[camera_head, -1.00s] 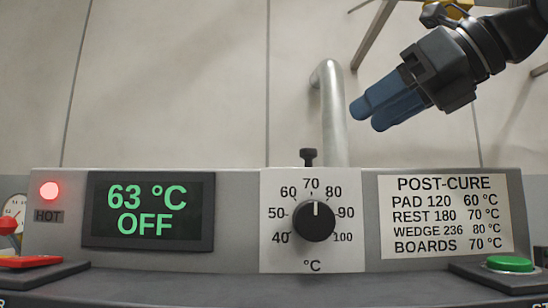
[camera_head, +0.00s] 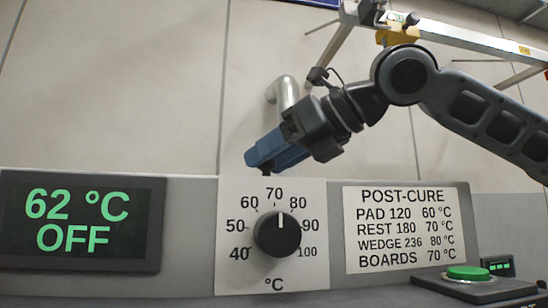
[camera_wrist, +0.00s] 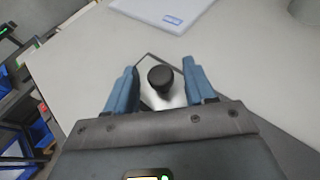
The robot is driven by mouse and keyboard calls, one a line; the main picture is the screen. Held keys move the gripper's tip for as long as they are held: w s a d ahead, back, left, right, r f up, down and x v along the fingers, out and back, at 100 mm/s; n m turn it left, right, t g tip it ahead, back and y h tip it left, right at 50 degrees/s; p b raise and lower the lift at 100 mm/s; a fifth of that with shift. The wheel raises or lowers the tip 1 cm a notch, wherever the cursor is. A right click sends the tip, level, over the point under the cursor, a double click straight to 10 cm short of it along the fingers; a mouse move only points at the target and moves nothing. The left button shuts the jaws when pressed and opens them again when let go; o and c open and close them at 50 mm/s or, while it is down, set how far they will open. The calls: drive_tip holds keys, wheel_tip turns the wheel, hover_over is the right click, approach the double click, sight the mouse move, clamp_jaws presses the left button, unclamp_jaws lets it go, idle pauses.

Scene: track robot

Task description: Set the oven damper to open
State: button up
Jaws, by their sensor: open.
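The damper's black knob (camera_wrist: 161,78) shows in the wrist view between my two blue fingers. A pale plate with a dark outline lies under it. My gripper (camera_wrist: 155,90) is open, with one finger on each side of the knob; I cannot tell whether either touches it. In the head view my gripper (camera_head: 262,158) is at the top edge of the oven panel, above the temperature dial (camera_head: 278,232). There it hides most of the damper knob. The damper's setting cannot be read. The oven display (camera_head: 80,222) reads 62 °C and OFF.
A post-cure card (camera_head: 405,228) is on the panel, with a green button (camera_head: 468,273) at its lower right. A metal pipe (camera_head: 284,92) rises behind my gripper. The wrist view shows broad pale surface around the knob and a white slab (camera_wrist: 165,12) at the top.

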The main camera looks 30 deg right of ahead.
clamp_jaws()
idle(0.5)
